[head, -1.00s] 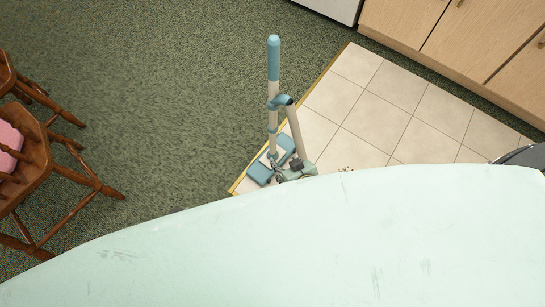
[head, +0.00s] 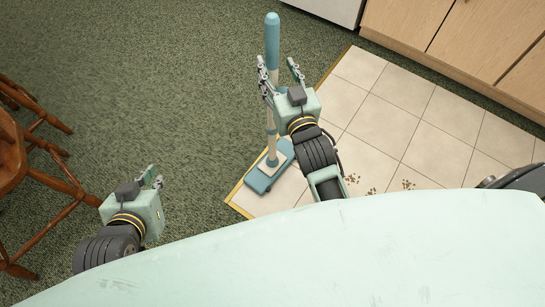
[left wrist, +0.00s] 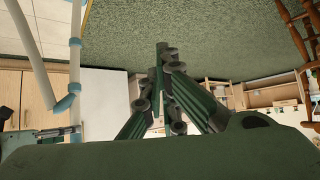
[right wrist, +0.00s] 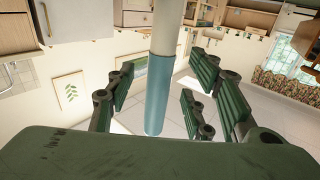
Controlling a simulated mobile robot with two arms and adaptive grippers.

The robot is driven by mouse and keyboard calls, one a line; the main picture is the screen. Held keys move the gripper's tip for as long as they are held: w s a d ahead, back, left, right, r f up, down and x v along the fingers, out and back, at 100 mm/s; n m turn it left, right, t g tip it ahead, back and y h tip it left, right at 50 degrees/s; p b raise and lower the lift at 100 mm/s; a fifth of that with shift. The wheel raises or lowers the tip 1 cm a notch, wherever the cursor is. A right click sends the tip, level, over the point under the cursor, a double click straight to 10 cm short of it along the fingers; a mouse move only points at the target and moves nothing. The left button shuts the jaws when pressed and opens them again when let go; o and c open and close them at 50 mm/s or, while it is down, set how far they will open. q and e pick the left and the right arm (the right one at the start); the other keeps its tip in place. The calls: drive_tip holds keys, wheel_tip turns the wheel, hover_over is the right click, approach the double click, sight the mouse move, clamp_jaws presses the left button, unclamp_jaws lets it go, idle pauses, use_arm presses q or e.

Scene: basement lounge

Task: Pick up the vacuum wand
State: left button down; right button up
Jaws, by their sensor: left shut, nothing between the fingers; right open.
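The vacuum wand stands upright, with a blue grip (head: 272,40), a pale tube (head: 271,122) and a blue floor head (head: 265,178) on the tile edge. My right gripper (head: 278,62) is open beside the upper wand in the head view, and its arm hides the side tube. In the right wrist view the blue grip (right wrist: 158,95) shows between the open fingers; I cannot tell how deep it sits. My left gripper (head: 153,175) is shut and empty, low at left, away from the wand. The left wrist view shows the wand's tube (left wrist: 75,65) at left.
Wooden chairs (head: 12,160) stand at the left. Light wood cabinets (head: 470,40) line the upper right. Brown crumbs (head: 365,190) lie on the white tiles (head: 385,120). Green carpet (head: 170,90) is open between the chairs and the wand.

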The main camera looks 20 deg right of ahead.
sight(274, 62)
drive_tip(key=w+b, duration=0.1)
drive_tip(key=w, duration=0.3)
drive_tip(key=shift+w+r, duration=0.15)
use_arm(q)
drive_tip(key=w+d+r+t+h, duration=0.1)
drive_tip(key=w+r+t, duration=0.2)
drive_tip(key=w+r, duration=0.1)
drive_tip(key=shift+d+r, duration=0.2)
drive_tip(key=shift+d, duration=0.15)
use_arm(e)
drive_tip(key=shift+c, duration=0.2)
clamp_jaws()
drive_tip(key=shift+r, duration=0.2)
